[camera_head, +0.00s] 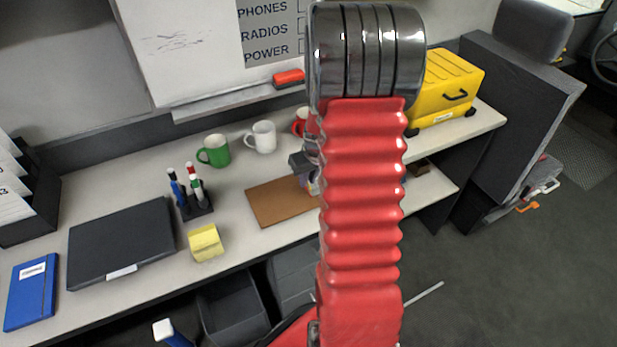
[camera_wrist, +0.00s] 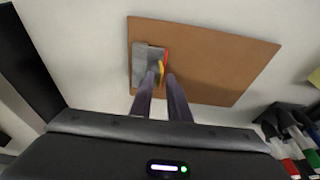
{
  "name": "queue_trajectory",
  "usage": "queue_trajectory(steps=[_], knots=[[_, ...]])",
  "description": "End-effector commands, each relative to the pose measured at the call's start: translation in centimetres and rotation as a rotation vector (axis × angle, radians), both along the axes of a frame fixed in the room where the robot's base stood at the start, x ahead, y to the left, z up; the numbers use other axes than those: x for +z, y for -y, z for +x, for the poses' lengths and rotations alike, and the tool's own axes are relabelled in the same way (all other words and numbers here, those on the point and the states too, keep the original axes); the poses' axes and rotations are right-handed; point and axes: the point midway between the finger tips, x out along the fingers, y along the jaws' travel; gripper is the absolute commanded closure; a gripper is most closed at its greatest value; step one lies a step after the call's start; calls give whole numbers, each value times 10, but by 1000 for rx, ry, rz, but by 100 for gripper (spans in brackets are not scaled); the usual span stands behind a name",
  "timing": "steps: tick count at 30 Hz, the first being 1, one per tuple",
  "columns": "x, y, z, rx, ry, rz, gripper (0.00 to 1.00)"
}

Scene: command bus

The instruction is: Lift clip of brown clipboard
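The brown clipboard (camera_head: 275,207) lies flat on the white desk, and my arm hides its right part in the head view. In the wrist view the clipboard (camera_wrist: 222,55) lies under my gripper, with its grey metal clip (camera_wrist: 140,65) at the left end. My gripper (camera_wrist: 161,75) points down at the clip. Its two dark fingers stand a little apart, with their tips beside the clip's right side. A small red and yellow piece shows at the fingertips; I cannot tell whether they touch it. In the head view my arm mostly hides the gripper.
A pen holder with markers (camera_head: 195,205) and yellow sticky notes (camera_head: 206,243) stand left of the clipboard. Green (camera_head: 215,151) and white (camera_head: 262,137) mugs stand behind it. A black laptop (camera_head: 122,243) lies further left. A yellow case (camera_head: 443,87) stands at the right.

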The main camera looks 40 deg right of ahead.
Motion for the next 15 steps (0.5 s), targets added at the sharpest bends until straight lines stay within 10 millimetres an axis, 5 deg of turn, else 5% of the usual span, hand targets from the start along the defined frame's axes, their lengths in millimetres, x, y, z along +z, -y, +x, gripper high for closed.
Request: queue_trajectory(steps=[15], knots=[[0, 0, 0, 0, 0, 0, 100]])
